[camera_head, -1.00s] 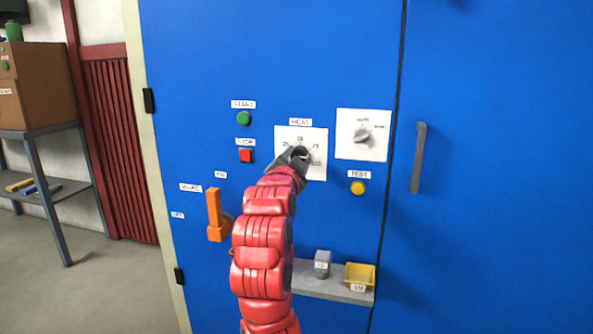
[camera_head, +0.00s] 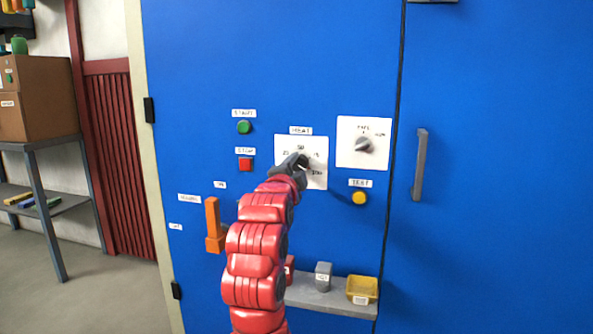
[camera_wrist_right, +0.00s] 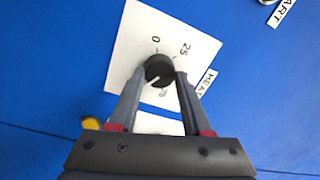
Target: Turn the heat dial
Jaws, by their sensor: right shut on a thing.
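The heat dial (camera_wrist_right: 159,70) is a black round knob with a pale pointer line, on a white plate (camera_head: 318,179) labelled HEAT. In the right wrist view the plate shows the marks 0 and 25 and a partly hidden mark by the pointer. My right gripper (camera_wrist_right: 158,79) is shut on the dial, one finger on each side of it. In the head view my right gripper (camera_head: 298,163) covers most of the dial. My left gripper is not in view.
Around the plate on the blue cabinet are a green button (camera_head: 244,127), a red button (camera_head: 245,165), a grey knob (camera_head: 364,145), a yellow button (camera_head: 359,198) and an orange lever (camera_head: 213,224). Below, a grey shelf (camera_head: 318,300) holds a grey block (camera_head: 323,275) and a yellow bin (camera_head: 362,289).

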